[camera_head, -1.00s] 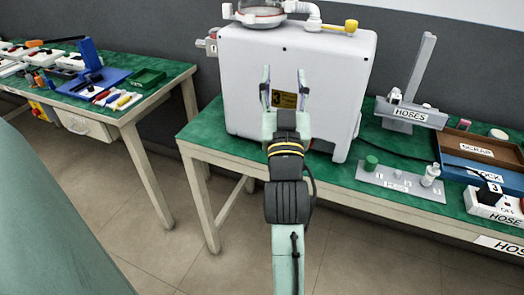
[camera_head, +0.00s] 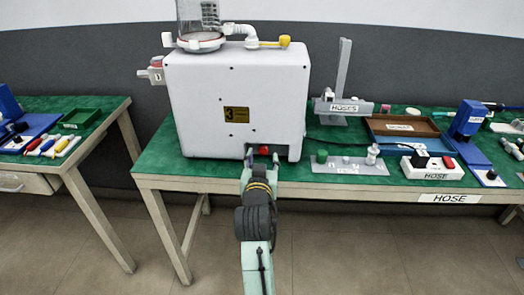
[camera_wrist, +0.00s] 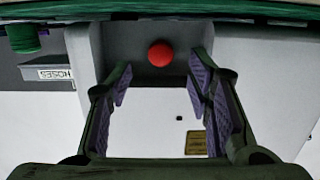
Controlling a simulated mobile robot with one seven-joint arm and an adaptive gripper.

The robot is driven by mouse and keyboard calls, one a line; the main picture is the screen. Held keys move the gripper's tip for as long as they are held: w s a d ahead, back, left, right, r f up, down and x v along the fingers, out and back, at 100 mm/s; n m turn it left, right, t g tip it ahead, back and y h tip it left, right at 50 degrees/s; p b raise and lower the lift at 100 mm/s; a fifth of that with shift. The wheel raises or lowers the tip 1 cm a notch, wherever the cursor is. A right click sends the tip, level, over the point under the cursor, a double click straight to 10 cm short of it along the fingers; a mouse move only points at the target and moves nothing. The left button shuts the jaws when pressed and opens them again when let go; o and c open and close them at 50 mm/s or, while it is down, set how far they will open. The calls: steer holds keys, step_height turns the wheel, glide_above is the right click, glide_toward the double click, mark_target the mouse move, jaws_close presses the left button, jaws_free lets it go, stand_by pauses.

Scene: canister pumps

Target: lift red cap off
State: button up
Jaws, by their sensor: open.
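The red cap (camera_head: 264,150) is a small round knob low on the front of the white pump housing (camera_head: 235,90). It shows whole in the wrist view (camera_wrist: 161,54), in a recess at the housing's lower edge. My gripper (camera_head: 262,159) is in front of the housing's lower part, close to the cap. In the wrist view the two purple-padded fingers (camera_wrist: 160,84) are apart, with nothing between them. The cap lies beyond the fingertips, roughly centred between them. The exact gap to the cap is hard to tell.
The pump stands on a green-topped table (camera_head: 160,165). Another table stands at the left.

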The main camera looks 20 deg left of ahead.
mark_target(263, 151)
steer(key=shift+p+x, duration=0.45)
steer(key=shift+x, duration=2.15)
steer(key=shift+c, duration=0.2)
jaws_close()
steer(key=shift+s, duration=0.2)
steer(key=shift+v, duration=0.9)
steer(key=shift+s+f, duration=0.1)
steer(key=shift+f, duration=0.05)
steer(key=shift+f+p+v, duration=0.15)
steer(key=shift+f+v, duration=0.05)
steer(key=shift+v, duration=1)
steer(key=shift+f+p+v, duration=0.15)
steer(key=shift+f+v, duration=0.05)
steer(key=shift+v, duration=1.05)
